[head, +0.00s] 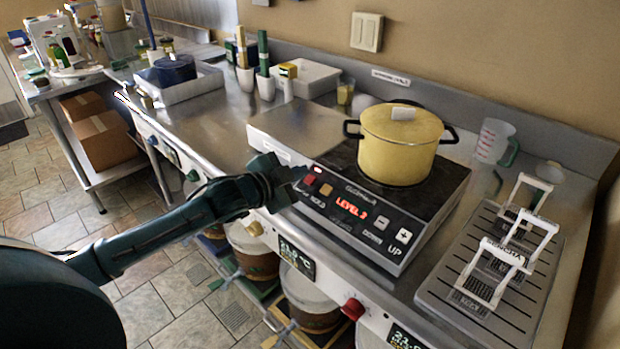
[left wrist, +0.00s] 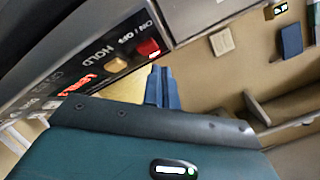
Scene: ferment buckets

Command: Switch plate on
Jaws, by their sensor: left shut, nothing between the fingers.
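The hot plate (head: 440,205) is a black-topped unit with a sloped control panel, and a yellow lidded pot (head: 398,145) stands on it. Its red display (head: 351,207) is lit and reads "LEVEL 3". The red ON/OFF button (head: 309,180) is at the panel's left end, beside the orange HOLD button (head: 326,190); a small light glows above. My left gripper (head: 296,178) is shut and empty, just left of the red button. In the left wrist view its fingertips (left wrist: 160,72) are close to the red button (left wrist: 148,48); contact cannot be told. My right gripper is not in view.
A drying rack (head: 440,290) with white frames stands right of the plate. A measuring jug (head: 493,140) is behind. Below the counter are buckets (head: 310,300) and a red knob (head: 352,308).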

